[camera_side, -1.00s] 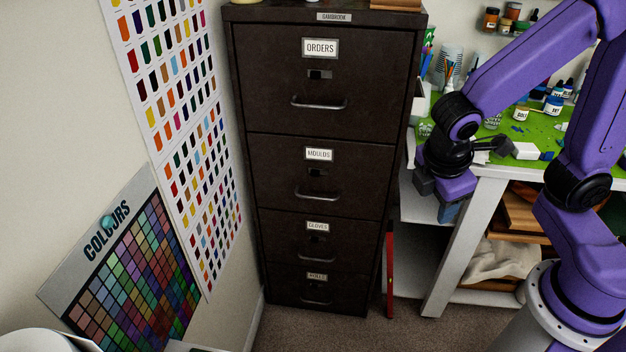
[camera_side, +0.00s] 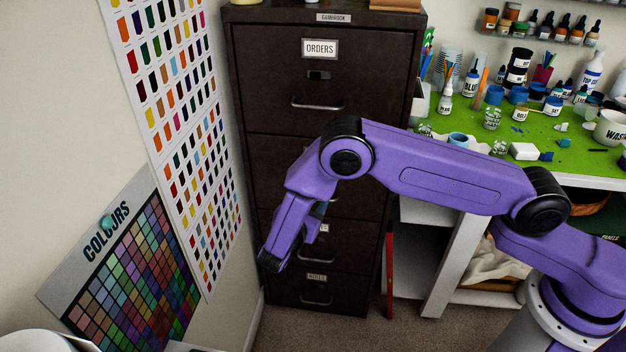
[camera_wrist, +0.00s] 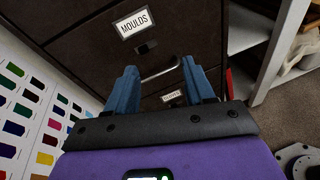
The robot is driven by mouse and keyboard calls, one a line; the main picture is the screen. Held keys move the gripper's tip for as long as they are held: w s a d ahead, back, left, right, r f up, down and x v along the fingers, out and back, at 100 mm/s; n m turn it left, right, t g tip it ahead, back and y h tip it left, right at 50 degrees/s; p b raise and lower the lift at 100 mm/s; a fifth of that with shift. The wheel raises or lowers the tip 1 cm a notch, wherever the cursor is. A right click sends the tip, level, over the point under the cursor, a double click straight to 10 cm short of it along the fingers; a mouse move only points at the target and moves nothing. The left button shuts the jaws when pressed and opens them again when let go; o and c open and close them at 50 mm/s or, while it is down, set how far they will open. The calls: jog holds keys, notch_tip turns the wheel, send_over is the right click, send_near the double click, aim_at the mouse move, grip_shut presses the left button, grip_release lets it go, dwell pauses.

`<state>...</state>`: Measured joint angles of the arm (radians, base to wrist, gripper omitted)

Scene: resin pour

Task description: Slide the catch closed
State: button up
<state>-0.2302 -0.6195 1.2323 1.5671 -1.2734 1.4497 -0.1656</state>
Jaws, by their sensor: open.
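The dark brown filing cabinet (camera_side: 290,110) has several drawers, with small catches under their labels. The ORDERS drawer catch (camera_side: 319,75) shows clearly in the side view. In the wrist view the MOULDS drawer catch (camera_wrist: 147,47) is a small dark slot below its label, beyond and between my fingertips; its position is too small to tell. In the side view my forearm hides the MOULDS label and catch. My gripper (camera_wrist: 160,68) is open and empty, its two blue fingers pointing at the cabinet front. In the side view it is mostly hidden behind my arm.
The MOULDS drawer handle (camera_wrist: 160,72) spans between my fingers in the wrist view. A colour board (camera_side: 130,260) leans at the left wall. The green-topped workbench (camera_side: 480,130) with bottles and cups stands right. A red object (camera_side: 389,275) stands beside the cabinet.

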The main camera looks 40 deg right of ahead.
notch_tip(320, 180, down, 7)
jog(key=w+a+n+t, duration=0.2)
jog(key=n+t, duration=0.2)
jog(key=x, duration=1.7)
jog(key=shift+s+d+f, duration=0.1)
jog(key=shift+d+f, duration=0.3)
jog(key=shift+d, duration=0.05)
jog(key=shift+c, duration=0.3)
